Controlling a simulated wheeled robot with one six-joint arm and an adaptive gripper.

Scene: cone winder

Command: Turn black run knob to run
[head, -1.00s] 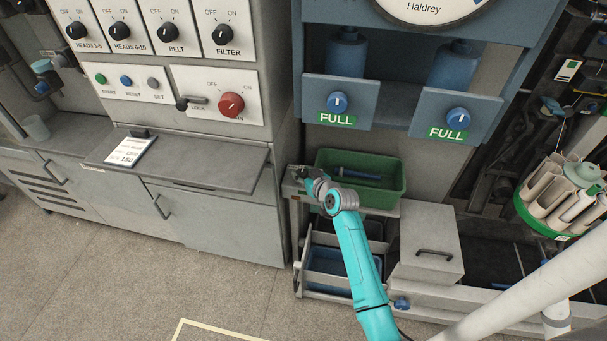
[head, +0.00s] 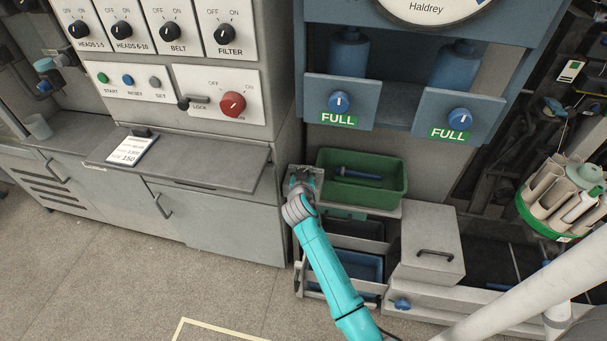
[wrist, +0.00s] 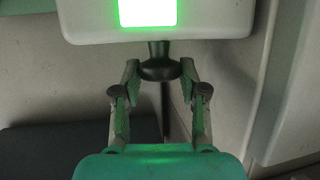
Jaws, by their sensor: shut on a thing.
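The black run knob (wrist: 160,67) shows in the wrist view, just under a pale box (wrist: 95,20) with a bright green lit window (wrist: 147,12). My gripper (wrist: 160,78) has one finger on each side of the knob and is shut on it. In the head view my gripper (head: 303,182) is at the small grey box left of the green bin, and the knob is hidden there. Any marking for the knob's position cannot be read.
A green bin (head: 388,196) stands right beside my gripper. A grey cabinet with a sloped shelf (head: 215,160) is to the left, with a red knob (head: 232,104) above. A grey lidded box (head: 430,235) is to the right. The floor in front is clear.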

